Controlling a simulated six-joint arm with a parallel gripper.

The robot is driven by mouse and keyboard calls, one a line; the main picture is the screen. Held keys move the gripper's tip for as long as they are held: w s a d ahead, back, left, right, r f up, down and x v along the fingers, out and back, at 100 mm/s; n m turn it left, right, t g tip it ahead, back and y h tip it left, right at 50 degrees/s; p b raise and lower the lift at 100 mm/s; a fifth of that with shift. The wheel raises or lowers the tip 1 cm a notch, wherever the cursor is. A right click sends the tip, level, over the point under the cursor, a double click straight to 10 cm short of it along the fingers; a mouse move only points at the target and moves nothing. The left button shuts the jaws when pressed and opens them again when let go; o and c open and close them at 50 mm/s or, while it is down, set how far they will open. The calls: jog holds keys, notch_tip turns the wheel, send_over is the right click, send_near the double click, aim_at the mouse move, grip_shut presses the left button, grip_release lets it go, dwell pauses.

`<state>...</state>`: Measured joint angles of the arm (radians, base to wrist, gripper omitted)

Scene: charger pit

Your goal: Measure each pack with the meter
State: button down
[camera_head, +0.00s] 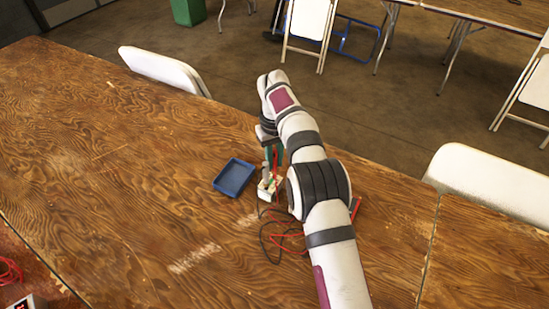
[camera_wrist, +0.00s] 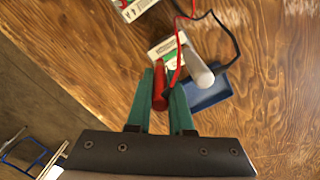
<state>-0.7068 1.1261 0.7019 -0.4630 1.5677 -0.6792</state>
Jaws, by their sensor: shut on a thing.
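My gripper (camera_wrist: 163,88) is shut on a red probe (camera_wrist: 160,87), which stands between its green fingers with a red lead running off. In the head view my gripper (camera_head: 274,152) points down over a small white-and-green block (camera_head: 264,191). The block (camera_wrist: 163,50) also shows just beyond the fingertips in the wrist view; I cannot tell whether the probe touches it. A grey rod (camera_wrist: 197,68) stands close to the right of the probe. A larger white-and-green box (camera_wrist: 132,8) is cut off at the top of the wrist view; I cannot tell if it is the meter.
A blue tray (camera_head: 234,178) lies just left of the block; its visible inside looks empty. Red and black leads (camera_head: 268,246) loop on the wooden table (camera_head: 130,180). A device with a red display (camera_head: 27,302) and a red cable (camera_head: 10,270) are at the lower left.

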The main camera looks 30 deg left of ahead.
jog(key=shift+f, duration=0.15)
jog(key=c, duration=0.7)
grip_release()
jog(key=shift+c, duration=0.2)
jog(key=shift+o, duration=0.2)
jog(key=shift+o, duration=1.4)
jog(key=shift+r, duration=3.8)
